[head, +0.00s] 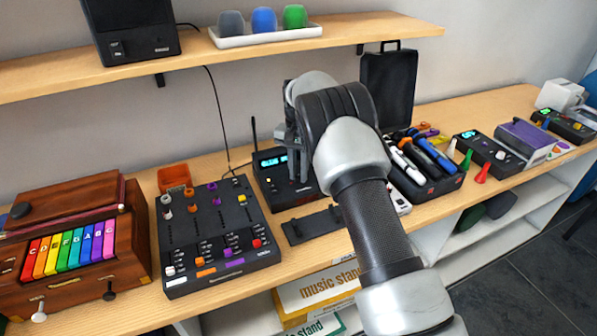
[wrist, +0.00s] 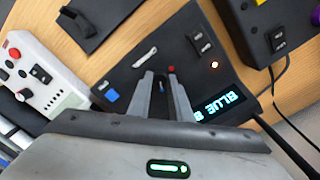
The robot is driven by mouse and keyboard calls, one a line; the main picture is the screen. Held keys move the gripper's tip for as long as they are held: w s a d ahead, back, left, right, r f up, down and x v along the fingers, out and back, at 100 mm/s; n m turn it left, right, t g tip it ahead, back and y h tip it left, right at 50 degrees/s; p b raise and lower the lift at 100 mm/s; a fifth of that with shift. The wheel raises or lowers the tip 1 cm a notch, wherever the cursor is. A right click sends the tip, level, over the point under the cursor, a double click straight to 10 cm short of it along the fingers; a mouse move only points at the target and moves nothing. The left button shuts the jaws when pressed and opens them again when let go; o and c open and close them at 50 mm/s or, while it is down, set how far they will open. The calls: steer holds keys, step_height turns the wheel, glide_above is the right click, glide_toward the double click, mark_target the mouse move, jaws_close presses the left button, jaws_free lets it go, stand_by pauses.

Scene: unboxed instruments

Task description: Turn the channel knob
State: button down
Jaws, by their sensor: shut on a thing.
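A black receiver box (head: 270,187) with a lit blue display and an antenna stands on the bench in the head view, partly hidden by my arm. In the wrist view its dark panel (wrist: 125,68) carries a display (wrist: 222,107) reading "BLUE" with a further character partly covered. A red dot, switches and a blue square also show. My gripper (wrist: 163,76) is over the panel, its fingers close together and shut on a small dark knob (wrist: 162,84), mostly hidden between them. In the head view my gripper (head: 298,172) is at the box's front.
A black mixer (head: 215,232) stands left of the box, and a flat black plate (head: 308,226) lies in front. A white device (wrist: 38,75) is close by in the wrist view. A microphone case (head: 425,182) stands right. A shelf (head: 380,28) runs above.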

mark_target(298, 177)
steer(key=shift+m, duration=0.6)
steer(key=shift+r, duration=0.1)
steer(key=c, duration=1.6)
jaws_free()
step_height(298, 177, up, 17)
steer(key=shift+r+p, duration=0.15)
steer(key=shift+p, duration=0.25)
steer(key=shift+s, duration=0.1)
